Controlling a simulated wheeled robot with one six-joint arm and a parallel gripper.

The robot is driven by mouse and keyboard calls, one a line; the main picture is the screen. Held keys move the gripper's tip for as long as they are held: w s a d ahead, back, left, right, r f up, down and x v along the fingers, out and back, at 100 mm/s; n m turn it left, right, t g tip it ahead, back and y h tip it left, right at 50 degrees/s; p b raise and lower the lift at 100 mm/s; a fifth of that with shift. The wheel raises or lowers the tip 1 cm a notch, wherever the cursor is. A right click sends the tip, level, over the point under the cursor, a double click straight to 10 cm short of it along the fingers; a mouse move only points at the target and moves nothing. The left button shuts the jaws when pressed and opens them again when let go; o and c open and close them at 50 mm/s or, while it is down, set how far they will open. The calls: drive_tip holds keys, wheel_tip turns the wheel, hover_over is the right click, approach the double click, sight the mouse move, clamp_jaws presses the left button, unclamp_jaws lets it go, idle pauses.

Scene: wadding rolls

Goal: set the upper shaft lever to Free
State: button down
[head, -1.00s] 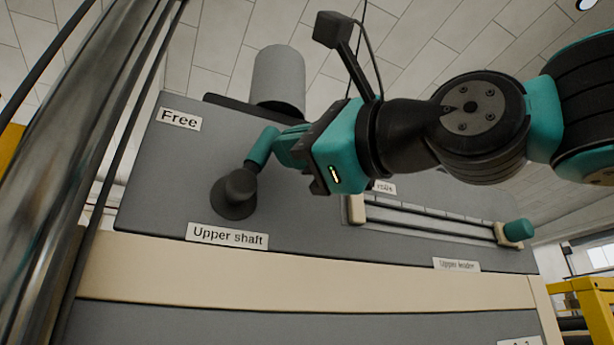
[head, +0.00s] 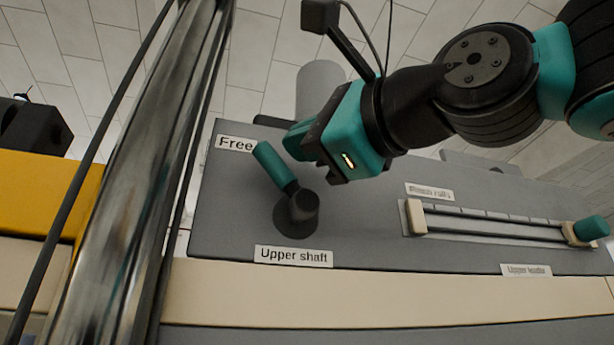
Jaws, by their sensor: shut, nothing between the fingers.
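The upper shaft lever (head: 273,164) has a teal grip on a dark round hub, above the "Upper shaft" label (head: 293,256). It tilts up and to the left, its grip end beside the right edge of the "Free" label (head: 235,144). My gripper (head: 294,139) is shut and empty, just right of the lever's grip. Its fingers point left toward the grip; whether they touch it I cannot tell. My gripper's body hides part of the panel behind it.
The grey panel also bears a slider with a teal knob (head: 592,228) at right, under the "Pinch rolls" label (head: 429,192). A shiny metal column (head: 140,190) stands in front at left. A grey cylinder (head: 320,88) rises behind the panel.

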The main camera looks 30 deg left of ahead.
drive_tip(key=shift+s+a, duration=0.25)
drive_tip(key=shift+a, duration=0.05)
idle(0.5)
drive_tip(key=s+d+r+b, duration=0.1)
drive_tip(key=d+r, duration=0.5)
drive_tip(key=d, duration=0.5)
drive_tip(key=shift+s+d, duration=0.2)
drive_tip(key=shift+d, duration=0.1)
